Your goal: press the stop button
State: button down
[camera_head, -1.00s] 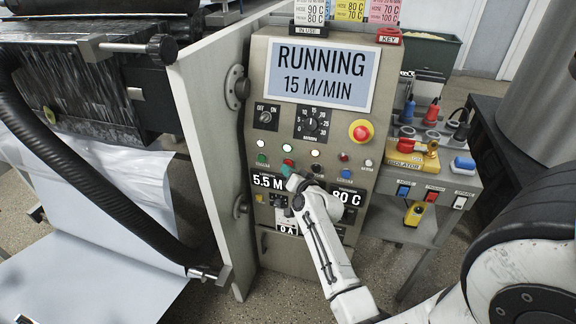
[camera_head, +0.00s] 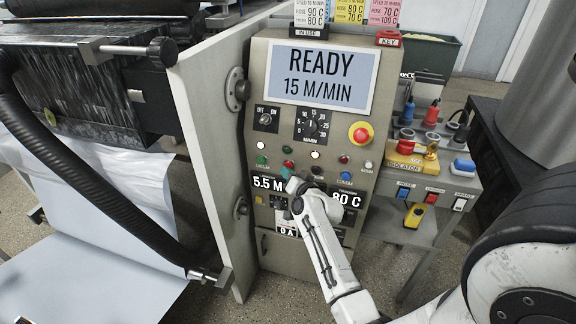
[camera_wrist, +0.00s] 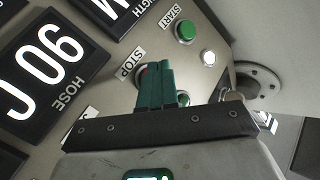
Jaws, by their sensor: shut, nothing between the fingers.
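The stop button, a red one (camera_head: 288,164), is on the grey control panel (camera_head: 360,215) in the head view, left of the panel's middle. In the wrist view the STOP label (camera_wrist: 129,63) shows, with a red edge of the button (camera_wrist: 144,72) mostly hidden behind my fingers. My gripper (camera_head: 289,177) is shut and empty, just below the red button in the head view. Its teal fingers show in the wrist view (camera_wrist: 155,72); I cannot tell whether they touch the button. The panel screen (camera_head: 319,78) reads READY, 15 M/MIN.
A green START button (camera_wrist: 186,32) sits near the stop button. A larger red button on yellow (camera_head: 361,133) is on the panel's right. A grey side plate (camera_head: 210,150) stands left of the panel. A shelf with switches (camera_head: 440,185) is to the right.

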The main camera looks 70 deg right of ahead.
jog(key=shift+a, duration=0.4)
jog(key=shift+s+a+p, duration=0.2)
jog(key=shift+a+p, duration=2.3)
jog(key=shift+p, duration=0.25)
